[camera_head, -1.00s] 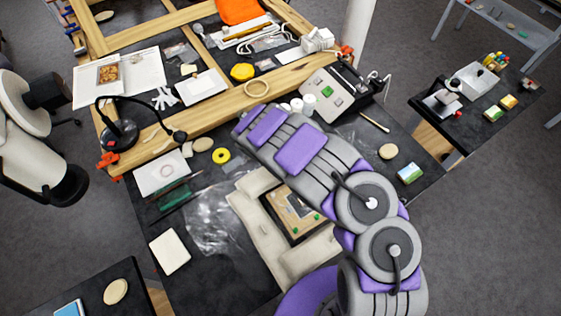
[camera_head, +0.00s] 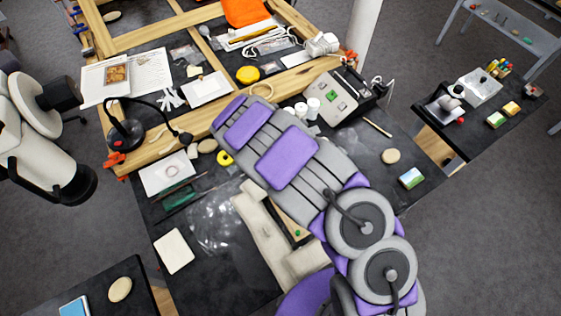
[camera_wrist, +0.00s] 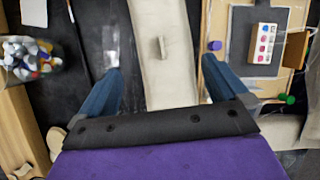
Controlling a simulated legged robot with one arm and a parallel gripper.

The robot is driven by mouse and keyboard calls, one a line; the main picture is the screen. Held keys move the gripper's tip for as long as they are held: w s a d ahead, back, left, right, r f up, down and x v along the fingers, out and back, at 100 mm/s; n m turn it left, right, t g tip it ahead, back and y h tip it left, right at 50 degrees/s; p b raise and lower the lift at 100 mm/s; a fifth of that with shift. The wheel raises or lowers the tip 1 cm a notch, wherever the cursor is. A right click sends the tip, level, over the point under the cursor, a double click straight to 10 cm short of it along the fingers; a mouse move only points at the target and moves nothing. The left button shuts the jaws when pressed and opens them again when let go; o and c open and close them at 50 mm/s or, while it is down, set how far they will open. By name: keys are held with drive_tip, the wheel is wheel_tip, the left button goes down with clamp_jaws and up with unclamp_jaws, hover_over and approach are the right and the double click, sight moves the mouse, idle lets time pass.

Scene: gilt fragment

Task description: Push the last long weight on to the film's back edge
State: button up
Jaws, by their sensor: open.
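In the wrist view my gripper (camera_wrist: 161,72) is open, its two blue fingers apart. A long cream weight (camera_wrist: 163,75) with a small loop or tab lies below, between the fingers in the picture; contact cannot be told. In the head view a long cream weight (camera_head: 262,228) lies left of a framed panel mostly covered by my arm. Another cream piece (camera_head: 308,261) lies at the panel's near side. Clear, shiny film (camera_head: 215,222) lies crumpled left of the weights; a glossy patch also shows in the wrist view (camera_wrist: 110,45). The film's back edge is unclear. My gripper is hidden in the head view.
In the wrist view a wooden frame (camera_wrist: 212,85) with a purple peg (camera_wrist: 214,45) and a green peg (camera_wrist: 290,99) is at the right. A jar of coloured bits (camera_wrist: 30,58) stands at the left. A black lamp (camera_head: 125,133) stands on the bench's left.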

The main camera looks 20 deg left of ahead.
drive_tip(key=v, duration=0.8)
drive_tip(key=shift+w, duration=0.15)
drive_tip(key=d+r+m+g+b, duration=0.1)
drive_tip(key=d+r+m, duration=0.25)
drive_tip(key=d, duration=0.35)
drive_tip(key=d+r+m+h+b, duration=0.1)
drive_tip(key=d+r+m+b, duration=0.1)
drive_tip(key=d+r+m, duration=0.3)
drive_tip(key=d+r+m+g+b, duration=0.1)
drive_tip(key=d+r+m, duration=0.15)
drive_tip(key=d, duration=0.55)
drive_tip(key=s+d+r+m+g+y+b, duration=0.1)
drive_tip(key=s+d+r+m+b, duration=0.15)
drive_tip(key=s+d+m, duration=0.4)
drive_tip(key=s+d+r+m+g+y+b, duration=0.1)
drive_tip(key=s+d+m+g+b, duration=0.15)
drive_tip(key=s+d+m, duration=0.35)
drive_tip(key=s+d+f+m+y+b, duration=0.1)
drive_tip(key=s+m+b, duration=0.3)
drive_tip(key=s, duration=1.1)
drive_tip(key=shift+s+d+f+m+y, duration=0.15)
drive_tip(key=shift+d+m+y, duration=0.25)
drive_tip(key=shift+m, duration=0.75)
